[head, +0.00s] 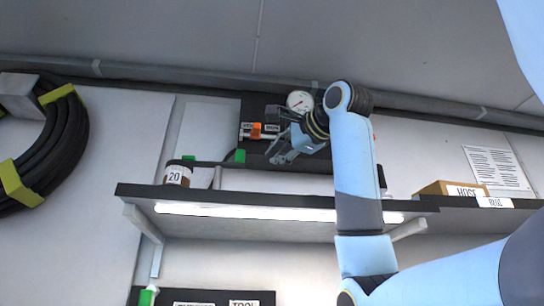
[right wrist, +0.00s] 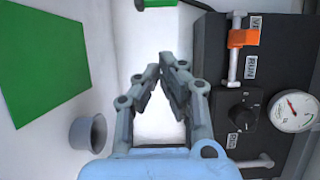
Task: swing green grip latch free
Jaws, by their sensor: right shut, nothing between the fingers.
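The green grip (head: 239,155) shows in the head view at the lower left edge of the dark panel (head: 252,108). In the right wrist view a green grip (right wrist: 160,3) with a dark end is cut off by the top edge. My right gripper (head: 279,156) is in front of the panel's lower part, to the right of the green grip and apart from it. In the right wrist view its fingers (right wrist: 167,67) meet at the tips with nothing between them. How the latch is mounted cannot be seen. My left gripper is not in view.
The panel carries an orange-gripped lever (right wrist: 243,38), a black knob (right wrist: 243,115) and a pressure gauge (head: 300,101). A lit shelf (head: 130,190) runs below, with a jar marked 20 (head: 177,175) and a cardboard box (head: 440,187). A grey cup (right wrist: 88,132) and green sheet (right wrist: 45,55) are nearby.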

